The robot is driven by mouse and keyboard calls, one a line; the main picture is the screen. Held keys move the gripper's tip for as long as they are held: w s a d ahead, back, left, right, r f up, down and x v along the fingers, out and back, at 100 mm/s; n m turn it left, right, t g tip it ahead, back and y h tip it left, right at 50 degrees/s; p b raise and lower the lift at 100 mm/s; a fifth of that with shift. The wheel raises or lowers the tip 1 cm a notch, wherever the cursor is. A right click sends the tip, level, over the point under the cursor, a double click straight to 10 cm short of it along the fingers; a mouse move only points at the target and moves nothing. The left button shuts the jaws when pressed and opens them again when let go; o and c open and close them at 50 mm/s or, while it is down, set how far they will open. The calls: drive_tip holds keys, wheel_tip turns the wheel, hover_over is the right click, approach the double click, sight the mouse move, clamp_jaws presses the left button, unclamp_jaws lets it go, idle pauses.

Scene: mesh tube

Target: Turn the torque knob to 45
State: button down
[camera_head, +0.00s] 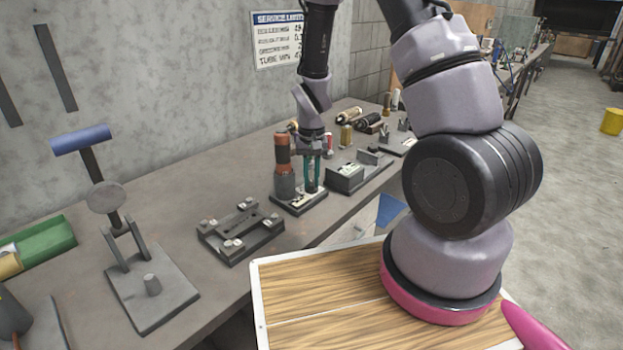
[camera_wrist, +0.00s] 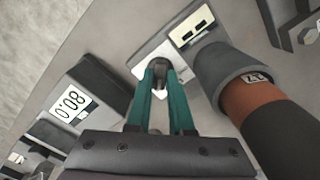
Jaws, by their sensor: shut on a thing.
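My gripper (camera_head: 312,182) reaches down to a station on the bench, beside an orange-and-black handled tool (camera_head: 283,156) standing in a grey cup (camera_head: 286,185). In the wrist view its teal fingers (camera_wrist: 160,72) are closed on a small dark knob (camera_wrist: 159,62), mostly hidden between the fingertips. The knob sits over a pale plate (camera_wrist: 147,52). The tool (camera_wrist: 255,103) and its cup (camera_wrist: 222,72) are just right of the fingers there.
A dark block with a numeric display (camera_wrist: 70,109) is left of the fingers in the wrist view. In the head view a grey fixture (camera_head: 240,232) and a blue-handled lever press (camera_head: 104,190) stand to the left. Several small parts crowd the bench behind my gripper.

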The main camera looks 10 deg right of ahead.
sight(312, 183)
drive_tip(key=shift+m, duration=1.3)
drive_tip(key=c, duration=0.8)
unclamp_jaws()
wheel_tip(312, 183, up, 11)
drive_tip(key=shift+f, duration=0.1)
